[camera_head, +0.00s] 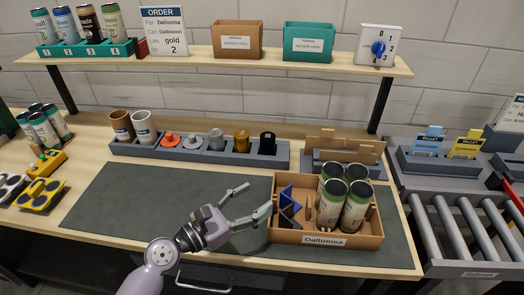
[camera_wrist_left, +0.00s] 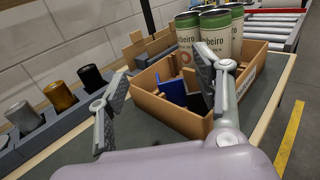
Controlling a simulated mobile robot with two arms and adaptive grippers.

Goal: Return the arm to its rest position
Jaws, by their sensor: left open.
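My left arm comes in from the bottom of the head view. Its left gripper (camera_head: 256,199) is open and empty, with its fingers pointing right, just left of the brown box labelled Dallomsa (camera_head: 340,242). One fingertip overlaps the box's left edge in the picture; I cannot tell if it touches. In the left wrist view, the open left gripper (camera_wrist_left: 163,80) faces the box (camera_wrist_left: 184,122). My right gripper is not in view.
The box stands on a dark mat (camera_head: 150,200); the mat's left part is clear. Behind it is a grey rack (camera_head: 200,152) with cups and coloured caps. A shelf (camera_head: 200,61) holds cans, an order card and bins. A roller conveyor (camera_head: 466,225) lies at right.

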